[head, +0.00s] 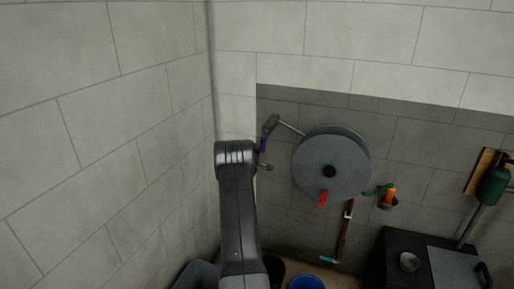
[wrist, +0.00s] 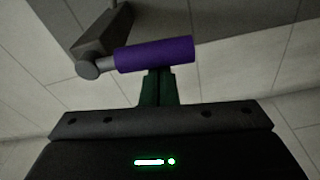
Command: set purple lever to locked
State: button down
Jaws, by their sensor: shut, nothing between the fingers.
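The purple lever (head: 263,146) is on the back wall near the corner, just right of my arm's end, below a grey fitting (head: 270,124). In the wrist view the purple grip (wrist: 155,54) lies almost level across the picture, with a grey round stub (wrist: 88,68) at its left end. My gripper (wrist: 158,76) is shut, its dark green fingers pointing up at the underside of the grip. Their tips meet the grip's lower edge in the picture; I cannot tell whether they touch it. The fingers are not clear in the head view.
A holder with an orange object (head: 390,197) is further right. A dark cabinet (head: 400,245) stands lower right, and a blue bucket (head: 307,284) at the bottom. The plain wall is close on the left.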

jog(key=shift+s, duration=0.1)
jog(key=b+v, duration=0.3)
jog(key=v, duration=1)
jog(key=shift+s, duration=0.35)
jog(key=p+x, duration=0.3)
jog(key=x, duration=1.1)
jog(key=shift+s+a, duration=0.1)
jog(key=shift+a, duration=0.05)
jog(key=b+v, duration=0.4)
jog(key=v, duration=1)
jog(key=p+x, duration=0.4)
jog(key=x, duration=1)
jog(key=w+a+r+m+h, duration=0.2)
jog(key=a+r+m, duration=0.2)
jog(key=m, duration=0.9)
notch_tip(320, 180, up, 3)
jog(key=shift+r+m+t, duration=0.1)
jog(key=shift+m+t, duration=0.3)
